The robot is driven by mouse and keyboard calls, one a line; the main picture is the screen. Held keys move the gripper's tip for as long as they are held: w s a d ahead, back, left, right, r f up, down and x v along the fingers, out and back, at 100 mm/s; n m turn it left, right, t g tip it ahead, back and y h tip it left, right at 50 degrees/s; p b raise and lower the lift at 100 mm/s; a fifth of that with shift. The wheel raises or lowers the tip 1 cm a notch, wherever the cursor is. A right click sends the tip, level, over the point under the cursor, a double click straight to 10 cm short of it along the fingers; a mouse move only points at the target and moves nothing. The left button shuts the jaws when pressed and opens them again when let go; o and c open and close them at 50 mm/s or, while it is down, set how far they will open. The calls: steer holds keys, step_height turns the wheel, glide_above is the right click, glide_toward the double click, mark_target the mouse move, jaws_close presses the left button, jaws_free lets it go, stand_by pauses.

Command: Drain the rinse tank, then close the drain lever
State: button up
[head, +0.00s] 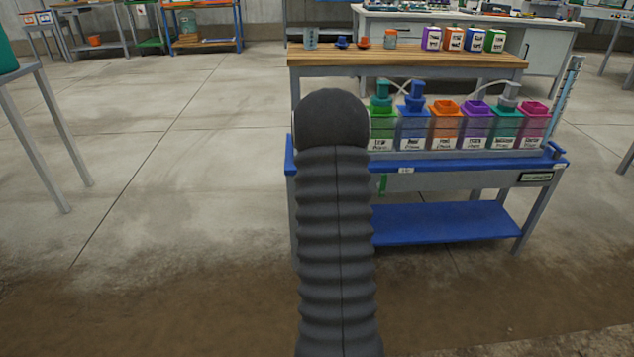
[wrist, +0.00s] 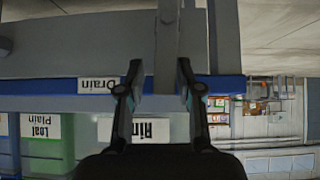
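The wrist view is upside down. My gripper (wrist: 158,75) is open there. A grey bar (wrist: 167,45), which looks like the drain lever, passes between its two fingers, nearer the right finger; contact cannot be told. An inverted "Drain" label (wrist: 98,86) is on the blue edge left of the fingers. A clear tank with a partly covered label starting "Rin" (wrist: 150,129) shows behind the fingers; it looks like the rinse tank. Its liquid level cannot be read. In the head view my arm hides my gripper, the lever and the rinse tank.
The blue skid bench (head: 430,163) holds a row of labelled tanks, including green (head: 382,130), orange (head: 445,130) and purple (head: 477,128) ones. A wooden table (head: 420,60) with cups and coloured containers stands behind. Open concrete floor (head: 190,150) lies to the left.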

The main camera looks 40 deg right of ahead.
steer(key=shift+w+a+f, duration=0.1)
steer(key=shift+a+f, duration=0.2)
steer(key=s+a+r, duration=0.3)
steer(key=s+a, duration=0.7)
steer(key=s, duration=0.1)
steer(key=shift+s+a+r, duration=0.2)
steer(key=shift+s+r, duration=0.05)
steer(key=shift+s, duration=0.05)
stand_by(0.8)
stand_by(0.4)
